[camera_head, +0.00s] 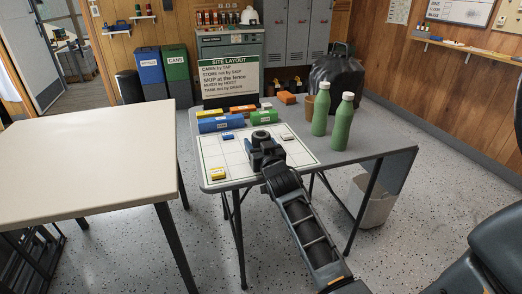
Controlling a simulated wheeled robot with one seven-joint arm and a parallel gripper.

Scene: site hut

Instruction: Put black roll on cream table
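The cream table (85,152) stands at the left, its top bare. A dark ring-shaped thing, which looks like the black roll (261,134), is at the white gridded sheet on the grey table, right at the end of my arm. My gripper (263,147) is over that sheet, at the near side of the roll. The fingers blend with the dark roll, so I cannot tell whether they are open or closed around it, or whether the roll rests on the sheet.
The grey table (350,152) holds two green bottles (330,117), a brown cup (309,106), a black bag (337,77), a sign board (231,76) and small colored blocks, including a yellow one (217,174). A narrow gap separates the tables. A bin (375,204) stands beneath the grey table.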

